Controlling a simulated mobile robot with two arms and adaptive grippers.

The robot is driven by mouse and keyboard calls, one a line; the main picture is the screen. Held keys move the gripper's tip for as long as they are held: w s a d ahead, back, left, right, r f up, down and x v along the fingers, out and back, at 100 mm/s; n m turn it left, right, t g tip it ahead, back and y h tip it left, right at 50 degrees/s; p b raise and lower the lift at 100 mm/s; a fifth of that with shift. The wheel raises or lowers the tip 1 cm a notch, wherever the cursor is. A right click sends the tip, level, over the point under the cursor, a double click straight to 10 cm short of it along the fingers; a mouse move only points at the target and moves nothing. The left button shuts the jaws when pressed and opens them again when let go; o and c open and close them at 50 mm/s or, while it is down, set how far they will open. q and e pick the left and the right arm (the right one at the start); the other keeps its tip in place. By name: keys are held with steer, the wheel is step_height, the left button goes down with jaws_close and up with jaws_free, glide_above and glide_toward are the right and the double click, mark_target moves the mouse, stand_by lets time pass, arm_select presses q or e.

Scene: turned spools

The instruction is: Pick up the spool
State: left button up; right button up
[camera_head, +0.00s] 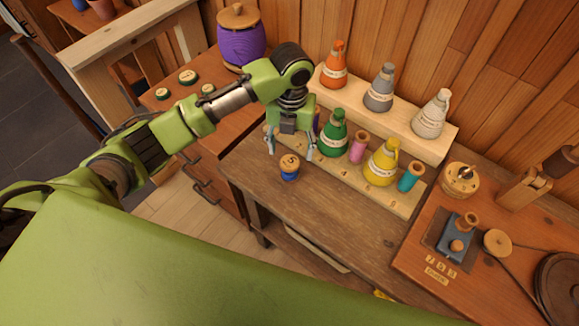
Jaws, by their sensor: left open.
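A small spool (289,168) with a wooden top and a blue band stands upright on the brown wooden bench, in front of the low rack. My left gripper (290,150) points down just above and behind it, near the front left end of the rack. Its fingers are apart and nothing shows between them. I cannot tell the exact gap between the fingertips and the spool. My right gripper is not in view.
A two-step rack (415,140) holds several thread cones, with pink and teal spools on its lower step. A purple barrel (241,40) stands at the back left. A winding device (457,235) is at the right. The bench front is clear.

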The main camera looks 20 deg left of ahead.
mark_target(290, 161)
arm_select(q)
step_height(290, 161, down, 3)
steer(key=shift+f, duration=0.1)
step_height(290, 161, down, 4)
steer(key=shift+a+p, duration=0.15)
steer(key=shift+p, duration=0.8)
steer(key=shift+f, duration=0.65)
steer(key=c, duration=1.2)
